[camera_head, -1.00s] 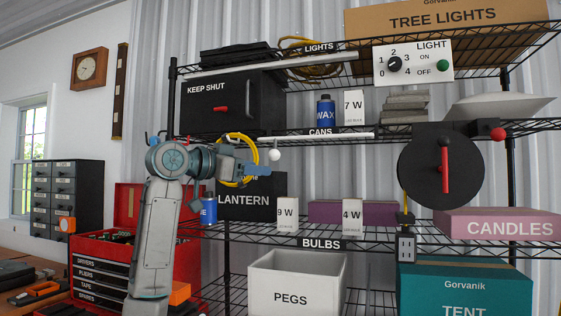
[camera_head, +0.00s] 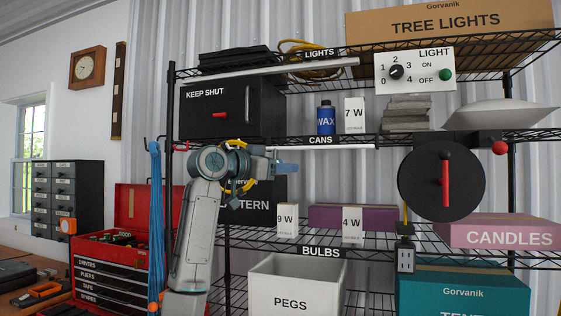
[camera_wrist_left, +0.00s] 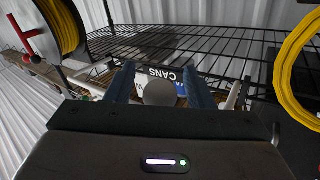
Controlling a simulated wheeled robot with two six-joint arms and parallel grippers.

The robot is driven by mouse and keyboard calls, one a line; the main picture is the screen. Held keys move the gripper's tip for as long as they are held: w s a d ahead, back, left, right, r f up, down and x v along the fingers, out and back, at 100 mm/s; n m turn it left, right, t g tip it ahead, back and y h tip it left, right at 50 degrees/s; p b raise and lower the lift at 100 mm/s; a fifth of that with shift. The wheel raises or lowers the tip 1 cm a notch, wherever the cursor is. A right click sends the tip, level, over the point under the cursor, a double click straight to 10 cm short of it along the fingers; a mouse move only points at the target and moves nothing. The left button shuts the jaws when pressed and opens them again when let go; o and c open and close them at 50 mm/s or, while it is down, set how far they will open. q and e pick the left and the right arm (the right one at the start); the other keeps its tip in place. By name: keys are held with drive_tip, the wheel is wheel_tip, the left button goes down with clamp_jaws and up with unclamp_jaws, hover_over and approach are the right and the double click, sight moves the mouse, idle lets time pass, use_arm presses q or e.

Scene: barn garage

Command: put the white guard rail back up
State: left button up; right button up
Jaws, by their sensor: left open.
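The white guard rail (camera_head: 325,148) lies along the front of the middle shelf, just below the CANS label, in the head view. Its left part is hidden behind my left gripper. My left gripper (camera_head: 287,167) is open at the rail's left end, in front of the shelf. In the left wrist view a white ball (camera_wrist_left: 159,93) shows between the two blue fingers of the gripper (camera_wrist_left: 160,85), with gaps on both sides. A pale bar, perhaps the rail (camera_wrist_left: 232,96), shows right of the fingers. My right gripper is not in view.
The middle shelf holds a blue WAX can (camera_head: 326,119) and a 7 W box (camera_head: 354,115). Below stand 9 W (camera_head: 287,220) and 4 W boxes (camera_head: 352,225). A yellow coil (camera_head: 236,186) hangs behind my wrist. A black reel (camera_head: 420,180) is at right.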

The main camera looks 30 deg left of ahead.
use_arm(q)
clamp_jaws()
drive_tip(key=shift+s+r, duration=0.1)
drive_tip(key=shift+r, duration=0.2)
idle(0.3)
